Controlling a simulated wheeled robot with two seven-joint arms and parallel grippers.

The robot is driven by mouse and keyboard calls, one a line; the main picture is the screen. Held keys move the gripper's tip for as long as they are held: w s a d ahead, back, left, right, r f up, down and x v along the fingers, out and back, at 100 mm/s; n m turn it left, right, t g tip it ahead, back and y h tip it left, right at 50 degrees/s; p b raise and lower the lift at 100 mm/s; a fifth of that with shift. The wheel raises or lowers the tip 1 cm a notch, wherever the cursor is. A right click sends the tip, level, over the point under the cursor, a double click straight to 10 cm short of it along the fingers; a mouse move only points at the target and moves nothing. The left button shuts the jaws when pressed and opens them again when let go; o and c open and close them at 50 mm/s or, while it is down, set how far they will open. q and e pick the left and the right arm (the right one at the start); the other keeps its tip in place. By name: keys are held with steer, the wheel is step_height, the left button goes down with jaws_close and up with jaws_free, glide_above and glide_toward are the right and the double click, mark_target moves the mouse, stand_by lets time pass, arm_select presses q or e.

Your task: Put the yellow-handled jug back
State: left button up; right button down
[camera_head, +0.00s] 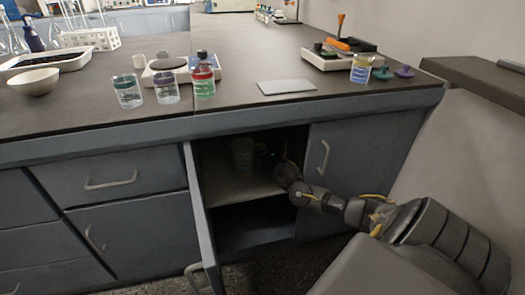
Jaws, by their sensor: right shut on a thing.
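My right arm reaches into the open lower cabinet (250,217). My right gripper (268,157) is in the dark upper compartment, shut on a pale, clear jug (243,152) just left of it. The jug looks upright, at or just above the inner shelf (235,188); I cannot tell whether it touches. Its handle and colour are lost in the shadow and behind the gripper. My left gripper is not in view.
The cabinet's left door (203,225) stands open; the right door (345,160) is shut. The lower compartment looks empty.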

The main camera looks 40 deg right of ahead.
steer(key=shift+f, duration=0.3)
steer(key=shift+r, duration=0.1)
steer(key=c, duration=1.5)
jaws_free()
